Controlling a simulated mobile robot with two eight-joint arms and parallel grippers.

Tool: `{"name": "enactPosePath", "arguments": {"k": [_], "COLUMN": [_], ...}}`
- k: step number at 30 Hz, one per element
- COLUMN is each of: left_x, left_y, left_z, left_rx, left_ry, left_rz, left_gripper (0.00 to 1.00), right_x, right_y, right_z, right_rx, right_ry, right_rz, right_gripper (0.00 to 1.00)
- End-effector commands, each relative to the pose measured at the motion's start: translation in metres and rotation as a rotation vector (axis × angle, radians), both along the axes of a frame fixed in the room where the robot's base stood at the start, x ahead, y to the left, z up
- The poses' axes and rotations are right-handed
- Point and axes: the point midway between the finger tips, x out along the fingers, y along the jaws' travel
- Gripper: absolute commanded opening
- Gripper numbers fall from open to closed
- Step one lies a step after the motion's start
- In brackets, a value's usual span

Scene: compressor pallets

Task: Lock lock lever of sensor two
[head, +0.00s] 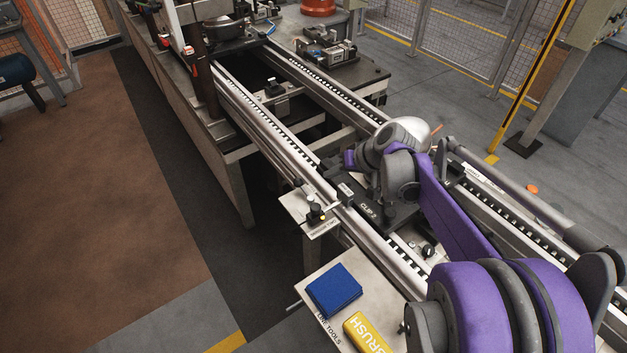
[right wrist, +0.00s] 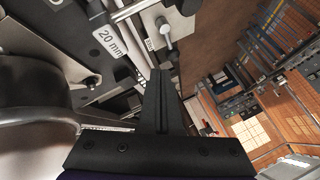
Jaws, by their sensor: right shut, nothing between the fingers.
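In the head view, a small plate (head: 298,208) juts from the near side of the conveyor rail and carries a small black sensor mount (head: 316,211) with a yellow spot. I cannot tell its lever's position there. In the right wrist view, a silver lever-like pin (right wrist: 166,34) stands beside a rail with a "20 mm" tag (right wrist: 109,41); I cannot tell whether it is locked. My right gripper (right wrist: 160,76) is shut and empty, its fingertips below the pin in the picture. In the head view its fingers are mostly hidden behind my wrist. My left gripper is not in view.
A dark "CLIP 2" block (head: 368,212) lies between the conveyor rails (head: 270,124). The brown floor (head: 90,190) at left is clear.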

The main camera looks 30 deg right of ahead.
Motion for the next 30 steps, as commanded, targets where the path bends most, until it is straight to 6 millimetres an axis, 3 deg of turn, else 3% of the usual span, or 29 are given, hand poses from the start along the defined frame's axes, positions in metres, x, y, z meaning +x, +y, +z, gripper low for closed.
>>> {"name": "enactPosePath", "arguments": {"k": [5, 18, 30], "left_x": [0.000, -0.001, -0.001], "left_y": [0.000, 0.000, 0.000], "left_z": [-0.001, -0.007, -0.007], "left_rx": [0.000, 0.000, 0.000], "left_ry": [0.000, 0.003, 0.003], "left_rz": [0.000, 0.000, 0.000], "left_gripper": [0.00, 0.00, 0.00], "right_x": [0.007, 0.051, 0.059], "right_y": [0.003, 0.022, 0.026], "right_z": [-0.009, -0.066, -0.077], "right_rx": [0.001, 0.000, -0.001], "right_ry": [0.001, 0.001, 0.000], "right_rz": [0.001, 0.003, 0.000], "right_gripper": [0.00, 0.00, 0.00]}}
